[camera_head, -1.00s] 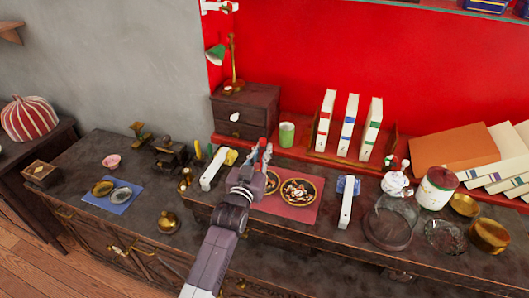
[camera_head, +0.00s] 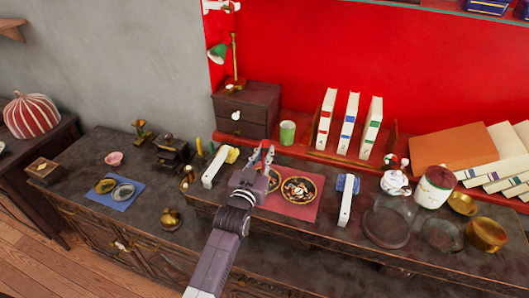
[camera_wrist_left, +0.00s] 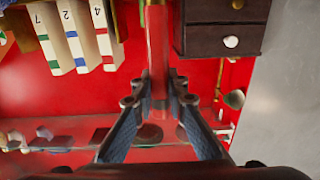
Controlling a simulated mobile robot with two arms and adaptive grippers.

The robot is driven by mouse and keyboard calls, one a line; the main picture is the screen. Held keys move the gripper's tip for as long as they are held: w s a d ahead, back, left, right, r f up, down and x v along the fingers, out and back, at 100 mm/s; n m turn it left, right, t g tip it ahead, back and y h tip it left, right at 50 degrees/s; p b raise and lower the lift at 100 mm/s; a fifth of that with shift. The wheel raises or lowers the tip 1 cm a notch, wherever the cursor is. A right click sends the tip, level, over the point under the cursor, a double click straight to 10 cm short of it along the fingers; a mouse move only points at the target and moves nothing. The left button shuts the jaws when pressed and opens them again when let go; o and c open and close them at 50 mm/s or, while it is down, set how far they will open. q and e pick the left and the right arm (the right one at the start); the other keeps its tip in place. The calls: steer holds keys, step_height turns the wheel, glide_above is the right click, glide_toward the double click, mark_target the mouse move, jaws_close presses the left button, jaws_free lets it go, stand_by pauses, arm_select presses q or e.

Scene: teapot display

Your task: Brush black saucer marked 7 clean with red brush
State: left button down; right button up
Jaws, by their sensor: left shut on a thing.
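My left gripper (camera_head: 264,158) is over the dark counter, just behind and left of the saucers. It is shut on a red handle (camera_wrist_left: 158,45), which stands between the fingers in the left wrist view; I take it for the red brush. Its bristles cannot be made out. A dark saucer with a gold rim (camera_head: 299,201) lies on a red mat (camera_head: 302,213) and holds light and reddish bits. A second such saucer (camera_head: 275,184) is partly hidden by my left gripper. No 7 is readable on either. My right gripper is not in view.
A white-handled brush with yellow bristles (camera_head: 213,168) is left of the gripper; one with blue bristles (camera_head: 345,208) is right of the mat. A green cup (camera_head: 287,133), upright books (camera_head: 349,125) and a drawer box (camera_head: 245,108) stand behind. A glass dome (camera_head: 388,225) is at right.

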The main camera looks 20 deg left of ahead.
mark_target(265, 141)
arm_select(q)
steer(key=shift+r+p, duration=2.5)
steer(key=shift+r, duration=0.45)
step_height(265, 141, up, 3)
steer(key=p, duration=0.3)
